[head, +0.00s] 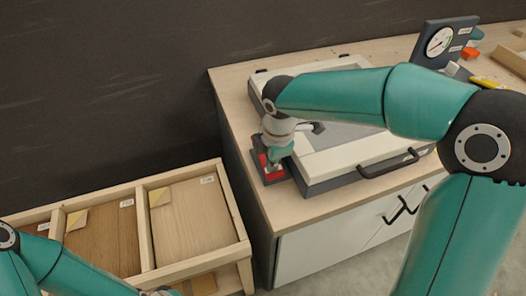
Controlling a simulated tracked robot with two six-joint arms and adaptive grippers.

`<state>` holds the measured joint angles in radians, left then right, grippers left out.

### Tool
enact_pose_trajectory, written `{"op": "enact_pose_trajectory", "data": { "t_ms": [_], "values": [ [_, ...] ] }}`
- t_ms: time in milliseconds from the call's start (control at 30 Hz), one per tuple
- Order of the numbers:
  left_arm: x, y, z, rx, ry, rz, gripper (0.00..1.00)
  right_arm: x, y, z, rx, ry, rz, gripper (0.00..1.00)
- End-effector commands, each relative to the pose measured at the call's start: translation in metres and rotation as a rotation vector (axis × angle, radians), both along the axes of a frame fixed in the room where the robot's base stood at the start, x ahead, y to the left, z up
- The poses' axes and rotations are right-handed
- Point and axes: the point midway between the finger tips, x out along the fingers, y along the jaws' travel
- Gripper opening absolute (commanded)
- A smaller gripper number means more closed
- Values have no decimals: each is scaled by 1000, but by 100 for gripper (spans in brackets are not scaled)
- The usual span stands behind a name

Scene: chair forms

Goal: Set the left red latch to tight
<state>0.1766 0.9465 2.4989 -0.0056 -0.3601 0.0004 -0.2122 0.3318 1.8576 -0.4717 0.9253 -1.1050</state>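The left red latch (271,171) sits on a dark base at the left front corner of a pale framed press (330,162) on the wooden counter. My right gripper (275,160) points down right at the latch and covers much of it. I cannot tell whether its fingers are open or shut, or whether they touch the latch. The latch's setting is hidden. My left arm shows at the lower left; its gripper is mostly below the picture edge, and its fingers do not show.
A wooden bin (150,183) with panels in compartments stands at the lower left. A black handle (389,163) is on the press front. A gauge (440,41) stands behind. A red object (470,54) and a yellow object (487,83) lie at the back right.

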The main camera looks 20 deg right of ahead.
Motion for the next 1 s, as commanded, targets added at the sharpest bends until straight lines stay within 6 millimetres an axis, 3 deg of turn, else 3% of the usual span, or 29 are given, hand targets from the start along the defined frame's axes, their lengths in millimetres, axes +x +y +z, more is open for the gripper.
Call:
{"op": "enact_pose_trajectory", "data": {
  "t_ms": [267, 500, 567, 800, 1000],
  "values": [
    [0, 0, 9, 0, 0, 0, 0, -2, 0, 9, 0, 3, 1, 0],
    [0, 0, 42, 0, 0, 0, 0, -6, 1, 48, 0, 0, 2, 0],
    [0, 0, 33, 0, -1, 0, 0, -9, 1, 55, 2, -6, 2, 0],
    [0, 0, 35, 0, 0, 0, 0, -21, 1, 105, 2, -3, 2, 0],
    [0, 0, 36, 0, 0, 0, 0, -27, 1, 129, 0, -2, 2, 0]
  ]
}}
